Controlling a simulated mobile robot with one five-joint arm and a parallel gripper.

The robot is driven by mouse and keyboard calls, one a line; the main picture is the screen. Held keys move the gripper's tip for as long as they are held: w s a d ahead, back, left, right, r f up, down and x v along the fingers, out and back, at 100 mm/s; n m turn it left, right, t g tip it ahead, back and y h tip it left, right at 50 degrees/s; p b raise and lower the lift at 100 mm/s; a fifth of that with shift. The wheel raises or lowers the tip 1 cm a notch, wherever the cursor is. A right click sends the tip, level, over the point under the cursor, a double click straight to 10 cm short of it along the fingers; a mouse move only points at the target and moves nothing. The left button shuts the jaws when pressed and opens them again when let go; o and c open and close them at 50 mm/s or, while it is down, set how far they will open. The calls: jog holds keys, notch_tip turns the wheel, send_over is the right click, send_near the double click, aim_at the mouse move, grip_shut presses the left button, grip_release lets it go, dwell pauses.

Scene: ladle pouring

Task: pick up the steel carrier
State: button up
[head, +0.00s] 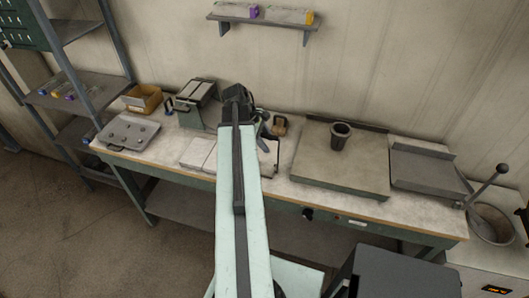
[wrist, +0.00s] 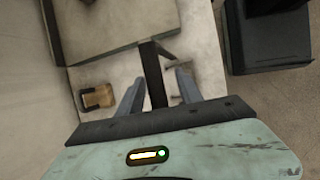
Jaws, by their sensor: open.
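A dark angular bar, which looks like part of the steel carrier (wrist: 153,75), stands between the fingers of my gripper (wrist: 159,78) in the wrist view. A bent arm runs right from its top. In the head view a thin dark frame, likely the same carrier (head: 275,158), shows at the right of my arm on the bench. My gripper (head: 264,134) is open just over it, partly hidden by my arm. The fingers stand on both sides of the bar with gaps visible. The carrier's lower part is hidden in both views.
A dark cup (head: 340,136) stands on a grey plate (head: 325,178) to the right. A brown block (head: 280,125) lies behind the gripper. A grey tray (head: 425,168) is farther right. White slabs (head: 197,153) and a knobbed tray (head: 127,131) are left.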

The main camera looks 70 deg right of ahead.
grip_shut()
dwell(1.4)
